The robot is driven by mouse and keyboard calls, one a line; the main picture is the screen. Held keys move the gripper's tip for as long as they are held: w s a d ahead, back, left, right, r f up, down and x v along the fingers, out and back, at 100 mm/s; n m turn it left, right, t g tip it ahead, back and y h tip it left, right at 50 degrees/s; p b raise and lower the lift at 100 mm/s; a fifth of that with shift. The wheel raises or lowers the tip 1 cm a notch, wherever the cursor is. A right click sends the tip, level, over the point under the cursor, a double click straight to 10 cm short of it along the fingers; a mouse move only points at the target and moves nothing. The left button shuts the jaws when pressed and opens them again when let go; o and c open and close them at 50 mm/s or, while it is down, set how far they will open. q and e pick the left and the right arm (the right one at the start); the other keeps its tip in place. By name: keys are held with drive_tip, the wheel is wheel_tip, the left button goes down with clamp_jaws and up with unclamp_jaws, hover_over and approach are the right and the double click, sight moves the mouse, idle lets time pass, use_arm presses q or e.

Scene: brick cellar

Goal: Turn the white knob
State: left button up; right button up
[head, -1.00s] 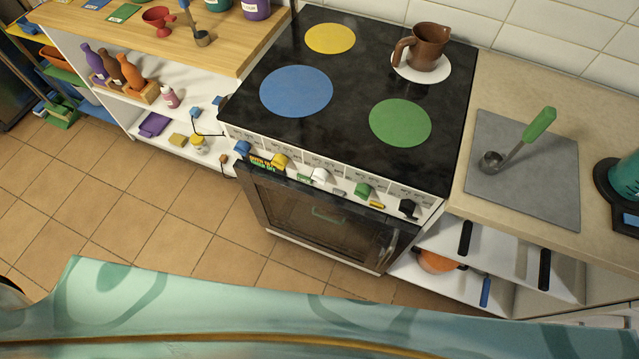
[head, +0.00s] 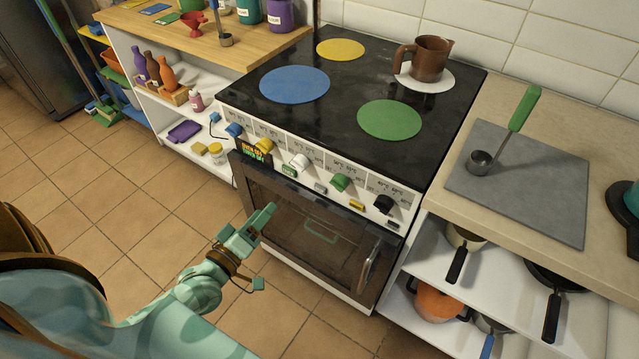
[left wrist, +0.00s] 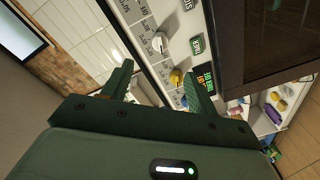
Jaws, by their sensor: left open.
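The white knob (head: 300,161) is the middle one of several coloured knobs on the stove's white front panel (head: 321,172). It also shows in the left wrist view (left wrist: 159,41), above the gap between my fingers. My left gripper (head: 248,222) is open and empty, in front of the oven door, below and left of the white knob and apart from it. Its two fingers also show in the left wrist view (left wrist: 158,82). The yellow knob (head: 264,145) is left of the white one, the green knob (head: 340,182) right of it. My right gripper is out of view.
The oven door (head: 315,225) is closed, with its handle (head: 369,272) at the right. A brown jug (head: 432,58) stands on the stove top. Pans (head: 557,277) with protruding handles sit in the right shelves. The tiled floor at left is clear.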

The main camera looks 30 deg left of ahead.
sight(296, 168)
use_arm(q)
drive_tip(key=shift+n, duration=0.5)
drive_tip(key=w+b, duration=0.1)
drive_tip(key=w, duration=0.4)
drive_tip(key=w+b, duration=0.1)
drive_tip(key=w, duration=0.4)
drive_tip(key=w+b, duration=0.1)
drive_tip(key=w, duration=0.4)
drive_tip(key=shift+w+a+f+b, duration=0.1)
drive_tip(key=shift+w+a+b, duration=0.05)
drive_tip(key=shift+a+b, duration=0.2)
drive_tip(key=shift+w, duration=0.5)
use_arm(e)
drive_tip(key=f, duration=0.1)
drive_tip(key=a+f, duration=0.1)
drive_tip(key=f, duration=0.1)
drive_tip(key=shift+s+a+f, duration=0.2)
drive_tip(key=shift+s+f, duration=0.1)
use_arm(q)
drive_tip(key=c, duration=1)
